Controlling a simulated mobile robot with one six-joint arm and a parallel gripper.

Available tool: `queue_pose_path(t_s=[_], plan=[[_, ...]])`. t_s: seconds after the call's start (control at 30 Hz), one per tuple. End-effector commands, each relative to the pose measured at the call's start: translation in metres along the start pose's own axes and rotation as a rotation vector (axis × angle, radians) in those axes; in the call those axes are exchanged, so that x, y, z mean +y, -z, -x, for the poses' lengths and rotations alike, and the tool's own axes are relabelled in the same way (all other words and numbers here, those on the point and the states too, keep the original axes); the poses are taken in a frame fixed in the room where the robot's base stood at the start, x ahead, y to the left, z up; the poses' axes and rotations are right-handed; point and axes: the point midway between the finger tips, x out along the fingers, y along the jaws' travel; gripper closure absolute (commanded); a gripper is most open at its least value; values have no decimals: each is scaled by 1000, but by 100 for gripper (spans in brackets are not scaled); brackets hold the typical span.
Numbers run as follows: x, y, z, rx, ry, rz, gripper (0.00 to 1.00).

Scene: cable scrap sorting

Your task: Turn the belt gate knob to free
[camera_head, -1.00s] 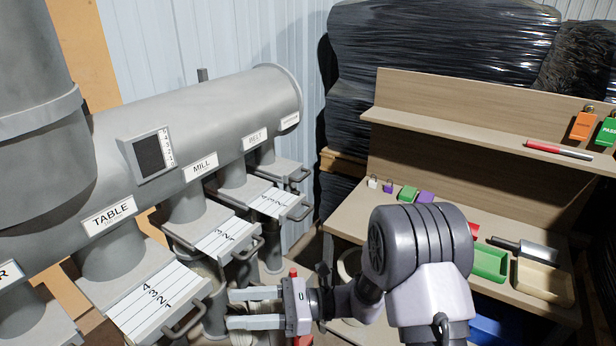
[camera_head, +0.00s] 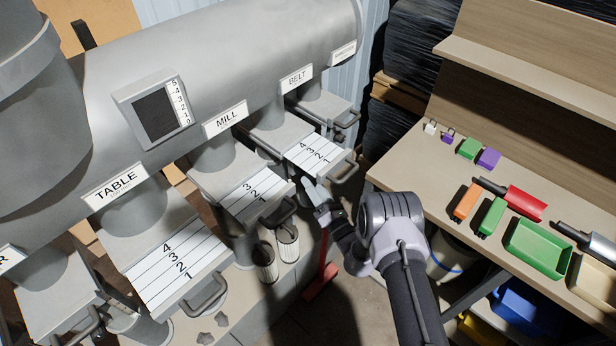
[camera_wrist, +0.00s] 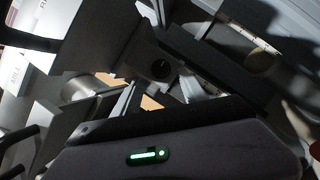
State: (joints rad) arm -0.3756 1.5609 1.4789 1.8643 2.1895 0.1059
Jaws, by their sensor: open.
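The belt gate (camera_head: 312,152) is a grey slide box with a numbered white top and a handle, below the BELT sign (camera_head: 297,79) on the big grey duct. My gripper (camera_head: 312,188) is just below and in front of this gate, close to its underside. In the wrist view my open gripper (camera_wrist: 160,100) has its two fingers apart with nothing visible between them. A dark round knob-like part (camera_wrist: 160,70) on a dark block shows just beyond the fingers. I cannot tell for sure that it is the belt gate knob, nor its setting. The head view does not clearly show the knob.
The mill gate (camera_head: 250,190) and its handle are close on the left. Two ribbed cylinders (camera_head: 287,242) stand below it. A red post foot (camera_head: 320,282) is on the floor below. A wooden bench (camera_head: 400,170) with trays and tools is on the right.

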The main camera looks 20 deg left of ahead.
Motion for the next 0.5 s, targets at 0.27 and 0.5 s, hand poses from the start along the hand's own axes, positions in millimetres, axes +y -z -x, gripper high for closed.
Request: queue_pose_path(t_s=[0.27,0.5], plan=[[0,0,-37,-1,0,-1,50],[0,0,-39,0,1,0,50]])
